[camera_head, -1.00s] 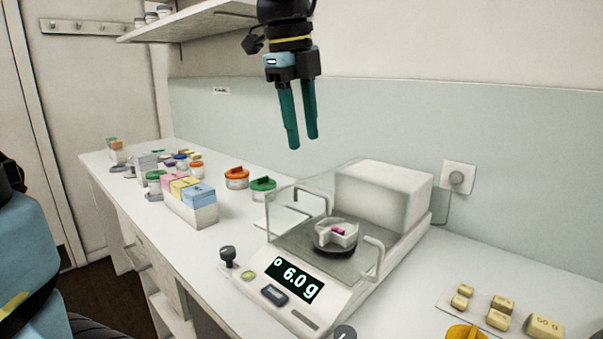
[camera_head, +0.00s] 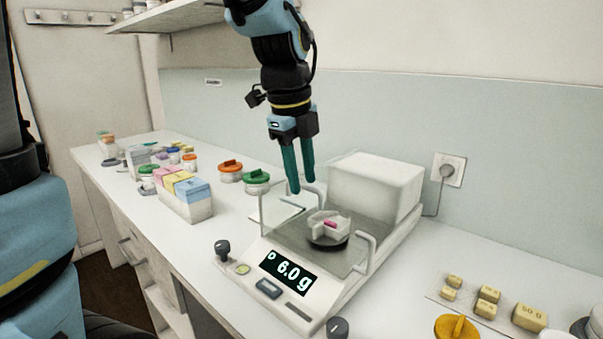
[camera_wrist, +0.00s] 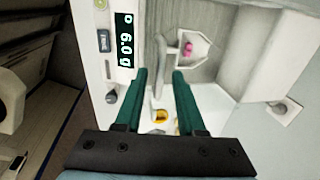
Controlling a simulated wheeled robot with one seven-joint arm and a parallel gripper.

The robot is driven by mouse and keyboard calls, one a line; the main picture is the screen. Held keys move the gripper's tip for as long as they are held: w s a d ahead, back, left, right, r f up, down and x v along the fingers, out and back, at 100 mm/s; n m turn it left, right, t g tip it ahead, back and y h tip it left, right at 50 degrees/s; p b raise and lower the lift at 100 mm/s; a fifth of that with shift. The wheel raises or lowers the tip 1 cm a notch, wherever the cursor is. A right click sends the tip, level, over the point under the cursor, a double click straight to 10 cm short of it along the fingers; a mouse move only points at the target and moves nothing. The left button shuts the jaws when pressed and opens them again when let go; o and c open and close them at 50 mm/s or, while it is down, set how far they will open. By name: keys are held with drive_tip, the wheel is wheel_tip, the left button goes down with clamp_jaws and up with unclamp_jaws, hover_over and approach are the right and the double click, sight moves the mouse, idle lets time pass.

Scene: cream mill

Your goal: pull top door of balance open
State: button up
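The balance (camera_head: 312,306) is white, with a display reading 6.0 g, and stands on the counter. Its clear shield is hard to see, so the top door's edges are unclear. Bar handles show at its left (camera_head: 312,187) and right (camera_head: 369,250); I cannot tell which belongs to the top door. On the pan sits a white dish (camera_head: 322,223) with a pink content. My gripper (camera_head: 301,189), with two green fingers, points down above the balance, apart and empty. In the wrist view a pale handle (camera_wrist: 160,58) shows between the fingertips, seemingly beyond them.
The balance's white rear housing (camera_head: 375,185) rises behind the pan. Yellow weights (camera_head: 488,302) lie to the right. Boxes (camera_head: 187,205) and lidded jars (camera_head: 256,182) stand to the left. A wall socket (camera_head: 448,170) is behind, and a shelf (camera_head: 165,18) hangs at the upper left.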

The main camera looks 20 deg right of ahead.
clamp_jaws()
idle(1.2)
